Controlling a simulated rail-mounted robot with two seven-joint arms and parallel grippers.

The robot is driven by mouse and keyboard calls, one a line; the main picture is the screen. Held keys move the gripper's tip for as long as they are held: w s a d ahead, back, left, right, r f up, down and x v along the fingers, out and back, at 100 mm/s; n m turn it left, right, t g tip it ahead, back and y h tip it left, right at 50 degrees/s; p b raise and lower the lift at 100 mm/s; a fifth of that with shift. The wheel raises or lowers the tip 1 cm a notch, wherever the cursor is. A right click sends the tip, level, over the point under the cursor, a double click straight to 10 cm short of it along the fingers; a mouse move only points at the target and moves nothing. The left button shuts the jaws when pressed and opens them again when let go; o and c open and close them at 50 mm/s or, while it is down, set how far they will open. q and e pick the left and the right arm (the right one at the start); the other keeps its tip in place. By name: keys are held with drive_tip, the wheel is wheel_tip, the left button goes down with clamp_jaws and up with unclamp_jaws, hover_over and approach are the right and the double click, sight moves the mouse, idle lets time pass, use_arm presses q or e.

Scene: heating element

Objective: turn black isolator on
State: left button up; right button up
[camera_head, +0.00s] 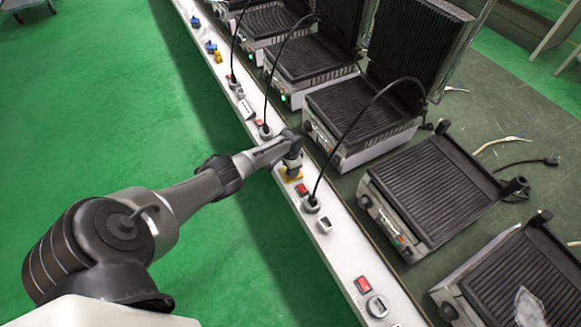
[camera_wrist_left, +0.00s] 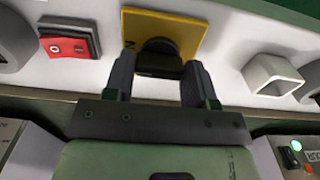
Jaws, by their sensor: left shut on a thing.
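The black isolator (camera_wrist_left: 160,58) is a dark rotary knob on a square yellow plate (camera_wrist_left: 183,30), set in a white panel. The fingers of my left gripper (camera_wrist_left: 160,82) stand on either side of the knob and are shut on it. Part of the knob is hidden, and its switch position is not clear. In the head view my left gripper (camera_head: 292,165) is at the white rail, over the yellow plate (camera_head: 293,177), and covers the knob. My right gripper is not in view.
A red rocker switch (camera_wrist_left: 68,45) and a white square socket (camera_wrist_left: 270,75) flank the plate. The white rail (camera_head: 335,262) carries other switches and blue knobs (camera_head: 195,22). Contact grills (camera_head: 360,112) with black cables stand along its right side. Green floor (camera_head: 110,110) lies open on the left.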

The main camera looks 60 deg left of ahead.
use_arm(q)
drive_tip(key=o, duration=0.9)
drive_tip(key=shift+o, duration=0.2)
wheel_tip(320, 180, up, 14)
drive_tip(key=p, duration=0.6)
idle(0.4)
